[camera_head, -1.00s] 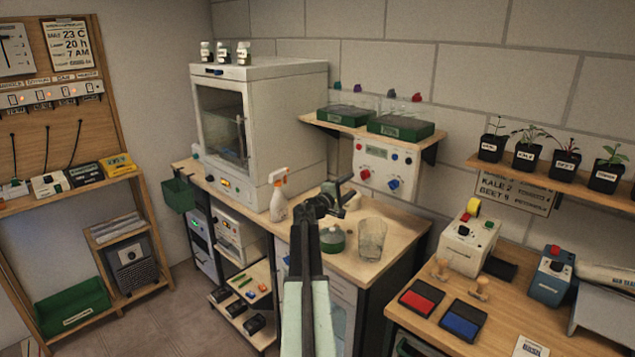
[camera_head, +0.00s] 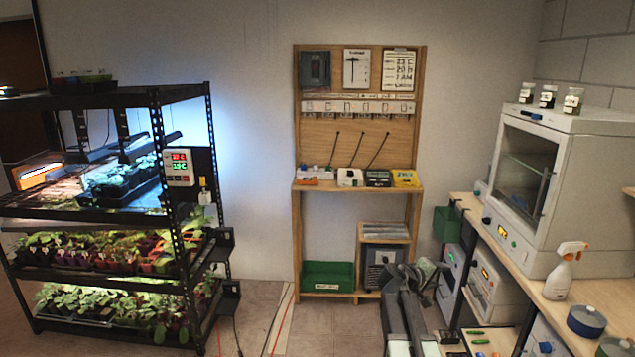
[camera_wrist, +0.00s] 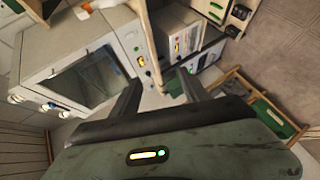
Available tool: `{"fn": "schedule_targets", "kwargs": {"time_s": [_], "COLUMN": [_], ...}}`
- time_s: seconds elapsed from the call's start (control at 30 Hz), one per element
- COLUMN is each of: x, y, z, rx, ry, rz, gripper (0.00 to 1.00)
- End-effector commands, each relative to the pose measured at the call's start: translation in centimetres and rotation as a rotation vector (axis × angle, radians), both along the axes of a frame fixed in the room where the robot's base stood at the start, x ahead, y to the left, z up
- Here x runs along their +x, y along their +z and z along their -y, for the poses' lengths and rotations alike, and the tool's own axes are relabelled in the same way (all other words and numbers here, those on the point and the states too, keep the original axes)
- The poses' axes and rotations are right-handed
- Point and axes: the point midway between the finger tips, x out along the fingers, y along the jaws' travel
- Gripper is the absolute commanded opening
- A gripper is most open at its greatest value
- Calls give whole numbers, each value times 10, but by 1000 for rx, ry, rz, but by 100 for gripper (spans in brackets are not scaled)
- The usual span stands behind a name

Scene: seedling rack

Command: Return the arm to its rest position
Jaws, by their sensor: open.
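My gripper (camera_head: 420,272) shows at the lower middle of the head view, at the end of my raised arm. It appears in front of the wooden stand and left of the workbench. In the wrist view my gripper (camera_wrist: 160,92) has its two fingers apart with nothing between them. The view there is tilted, with the white cabinet (camera_wrist: 75,70) and bench units beyond the fingers. Parts of the arm hide the stand's lower right corner.
A black seedling rack (camera_head: 120,280) stands at the left. The wooden stand (camera_head: 299,230) holds a green bin (camera_head: 328,275) low down. At the right, the workbench (camera_head: 520,285) carries the white cabinet (camera_head: 575,190) and a spray bottle (camera_head: 561,272). Floor between rack and stand is mostly clear.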

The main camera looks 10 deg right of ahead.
Motion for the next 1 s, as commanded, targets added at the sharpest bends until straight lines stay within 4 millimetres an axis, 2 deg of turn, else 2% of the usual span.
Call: {"fn": "schedule_targets", "kwargs": {"time_s": [0.03, 0.1, 0.17, 0.2, 0.27, 0.3, 0.4, 0.5, 0.63, 0.73, 0.9, 0.97, 1.0], "x": [-2, -7, -17, -27, -45, -60, -103, -141, -163, -169, -168, -168, -168], "y": [-14, -37, -58, -71, -91, -103, -128, -140, -143, -143, -143, -143, -143], "z": [-44, -101, -148, -179, -225, -252, -308, -345, -372, -374, -373, -373, -373], "rx": [78, 208, 325, 406, 531, 615, 826, 1005, 1123, 1130, 1128, 1128, 1128], "ry": [19, 31, 34, 33, 25, 13, -36, -100, -147, -169, -170, -169, -169], "rz": [4, -2, -17, -34, -69, -98, -183, -267, -346, -368, -364, -364, -364], "gripper": [53, 53, 53, 53, 53, 53, 53, 53, 53, 53, 53, 39, 36]}}
